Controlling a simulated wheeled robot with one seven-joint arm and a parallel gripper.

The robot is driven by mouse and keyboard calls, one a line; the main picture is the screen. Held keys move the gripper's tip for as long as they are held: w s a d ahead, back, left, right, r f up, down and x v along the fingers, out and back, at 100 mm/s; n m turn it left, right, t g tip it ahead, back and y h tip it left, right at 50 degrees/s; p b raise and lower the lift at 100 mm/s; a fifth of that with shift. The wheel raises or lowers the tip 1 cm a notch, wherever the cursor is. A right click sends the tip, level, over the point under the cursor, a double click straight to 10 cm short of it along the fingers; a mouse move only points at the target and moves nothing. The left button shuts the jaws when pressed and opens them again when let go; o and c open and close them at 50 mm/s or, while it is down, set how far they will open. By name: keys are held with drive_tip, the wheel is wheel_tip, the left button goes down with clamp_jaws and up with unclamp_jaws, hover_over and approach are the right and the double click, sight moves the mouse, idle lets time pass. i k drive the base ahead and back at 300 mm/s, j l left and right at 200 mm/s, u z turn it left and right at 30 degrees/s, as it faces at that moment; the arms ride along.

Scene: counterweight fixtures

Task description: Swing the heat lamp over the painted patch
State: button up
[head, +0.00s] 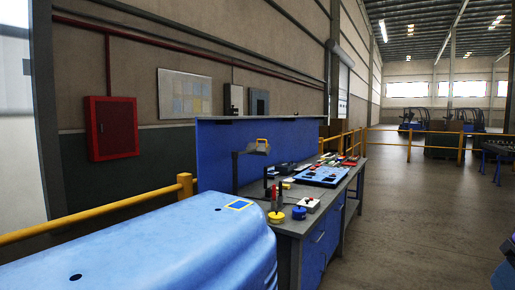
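The heat lamp (259,147) appears to be the small dark head with a yellow part, on a thin arm from an upright post (235,173) near the left end of the workbench. The painted patch (238,205) is a darker blue square with a yellow outline on top of the light blue panel (150,240) in the foreground. The lamp head shows above and to the right of the patch, over the bench side rather than over the patch. My gripper is not in view.
The workbench (290,226) holds yellow-topped pots (276,217), a blue tray (322,174) and several small tools. A yellow rail (110,205) runs behind the panel. A blue backboard (260,140) stands behind the bench. Open floor (410,220) lies to the right.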

sight(256, 148)
drive_tip(key=i+l+z, duration=0.45)
drive_tip(key=i, duration=0.35)
drive_tip(key=i+z, duration=0.45)
drive_tip(key=i, duration=0.35)
drive_tip(key=i+u, duration=0.25)
drive_tip(key=i, duration=0.2)
drive_tip(key=i+l+u, duration=0.1)
drive_tip(key=i+u, duration=0.2)
drive_tip(key=i, duration=0.15)
drive_tip(key=i+l+u, duration=0.25)
drive_tip(key=i, duration=0.15)
